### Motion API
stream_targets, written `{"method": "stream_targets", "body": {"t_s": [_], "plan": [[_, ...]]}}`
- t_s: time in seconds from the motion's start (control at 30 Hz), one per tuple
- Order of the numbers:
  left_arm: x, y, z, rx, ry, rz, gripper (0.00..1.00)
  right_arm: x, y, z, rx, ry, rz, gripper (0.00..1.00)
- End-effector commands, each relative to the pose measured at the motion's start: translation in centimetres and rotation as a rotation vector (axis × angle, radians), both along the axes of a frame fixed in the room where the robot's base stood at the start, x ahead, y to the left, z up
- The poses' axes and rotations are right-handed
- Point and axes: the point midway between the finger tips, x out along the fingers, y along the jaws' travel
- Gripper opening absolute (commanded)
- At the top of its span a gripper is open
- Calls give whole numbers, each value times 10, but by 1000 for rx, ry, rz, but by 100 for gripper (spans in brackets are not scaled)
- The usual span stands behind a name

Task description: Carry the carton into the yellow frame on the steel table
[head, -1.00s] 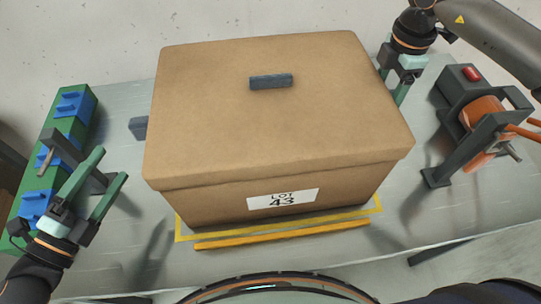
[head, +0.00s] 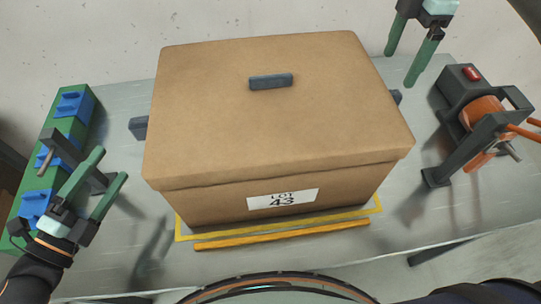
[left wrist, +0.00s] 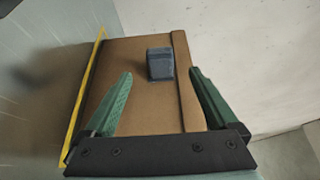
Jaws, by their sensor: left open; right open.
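The brown carton (head: 280,130), labelled LOT 43, stands upright on the steel table (head: 230,265). The yellow frame (head: 179,234) shows along its front and front corners; the carton hides the rest. Dark handles show on its left side (head: 138,127) and right side (head: 396,96). My left gripper (head: 110,165) is open and empty, left of the carton and apart from it. In the left wrist view, the left handle (left wrist: 160,64) appears beyond the open fingers. My right gripper (head: 401,69) is open and empty beyond the carton's right side, clear of the handle.
A green rack with blue pieces (head: 72,105) stands at the left table edge. A dark grey device with an orange drum (head: 482,115) stands on the right. A yellow-orange bar (head: 283,234) lies in front of the carton. The table's front strip is mostly clear.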

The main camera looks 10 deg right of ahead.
Motion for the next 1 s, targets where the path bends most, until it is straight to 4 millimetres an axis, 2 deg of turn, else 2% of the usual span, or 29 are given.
{"method": "stream_targets", "body": {"t_s": [0.1,0.27,1.0], "plan": [[0,0,0,0,0,0,92,0,0,16,0,-1,0,92],[0,0,0,0,0,0,92,0,0,25,0,0,1,92],[0,0,0,0,0,0,92,0,0,25,0,1,1,92]]}}
